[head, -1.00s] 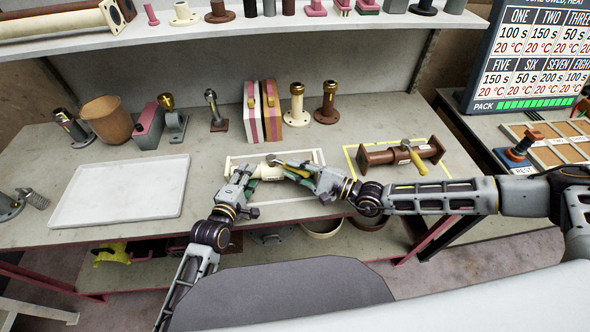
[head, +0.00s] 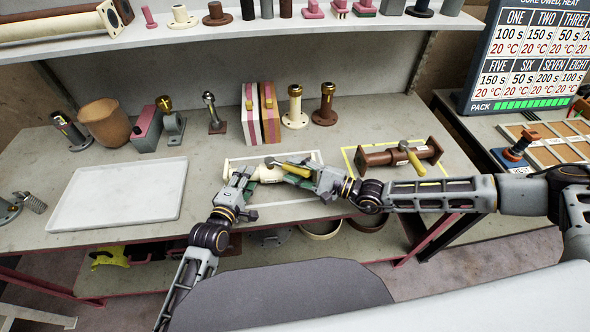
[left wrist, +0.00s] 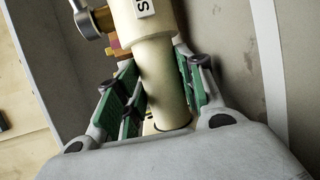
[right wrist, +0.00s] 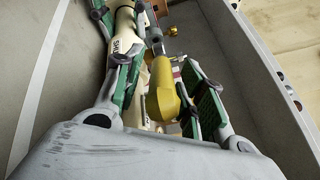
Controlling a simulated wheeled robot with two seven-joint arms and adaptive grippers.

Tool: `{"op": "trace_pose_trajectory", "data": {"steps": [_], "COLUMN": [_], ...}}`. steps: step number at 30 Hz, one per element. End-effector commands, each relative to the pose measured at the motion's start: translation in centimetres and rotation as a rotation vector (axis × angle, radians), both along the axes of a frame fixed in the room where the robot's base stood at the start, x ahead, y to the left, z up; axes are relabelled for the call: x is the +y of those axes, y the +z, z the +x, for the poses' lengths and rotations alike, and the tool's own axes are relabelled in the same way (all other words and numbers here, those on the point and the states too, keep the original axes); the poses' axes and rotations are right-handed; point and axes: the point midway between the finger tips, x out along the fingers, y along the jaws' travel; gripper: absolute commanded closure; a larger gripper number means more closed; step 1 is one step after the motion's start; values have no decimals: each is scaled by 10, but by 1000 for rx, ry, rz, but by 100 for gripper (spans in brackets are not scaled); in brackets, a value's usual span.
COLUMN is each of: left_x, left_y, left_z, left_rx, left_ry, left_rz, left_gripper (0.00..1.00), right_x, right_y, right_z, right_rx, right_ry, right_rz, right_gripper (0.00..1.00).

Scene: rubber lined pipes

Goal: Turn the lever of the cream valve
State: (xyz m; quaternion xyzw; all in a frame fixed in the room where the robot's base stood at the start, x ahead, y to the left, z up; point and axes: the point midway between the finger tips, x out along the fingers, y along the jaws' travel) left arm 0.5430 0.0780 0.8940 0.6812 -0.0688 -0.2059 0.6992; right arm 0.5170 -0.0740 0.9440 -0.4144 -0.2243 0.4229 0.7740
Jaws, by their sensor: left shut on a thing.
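The cream valve (head: 262,163) lies on its side inside a white outline on the bench. It also shows in the left wrist view (left wrist: 158,62). My left gripper (left wrist: 163,92) is shut on the valve's cream pipe body, one finger on each side. The valve's yellow lever (head: 296,169) points right, roughly along the pipe. In the right wrist view the lever (right wrist: 163,92) lies between the green-padded fingers of my right gripper (right wrist: 165,75), with a visible gap, so that gripper looks open around it. The grippers partly hide the valve in the head view.
A brown valve (head: 390,155) with a yellow lever lies in a yellow outline to the right. An empty white tray (head: 120,195) is at left. Cream and pink blocks (head: 261,112) and upright fittings stand behind. A screen (head: 530,60) stands at the back right.

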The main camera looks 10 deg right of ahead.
Motion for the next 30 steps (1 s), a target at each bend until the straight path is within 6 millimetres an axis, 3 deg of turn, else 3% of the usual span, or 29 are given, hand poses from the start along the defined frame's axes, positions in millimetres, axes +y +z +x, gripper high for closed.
{"op": "trace_pose_trajectory", "data": {"steps": [14, 30], "left_x": [1, 1], "left_y": [1, 1], "left_z": [1, 1], "left_rx": [1, 0], "left_ry": [2, 2], "left_rz": [-4, -4], "left_gripper": [100, 100], "right_x": [-1, -39], "right_y": [1, 1], "right_z": [-4, -27], "right_rx": [-2, 0], "right_ry": [4, 2], "right_rz": [3, 3], "right_gripper": [57, 57]}}
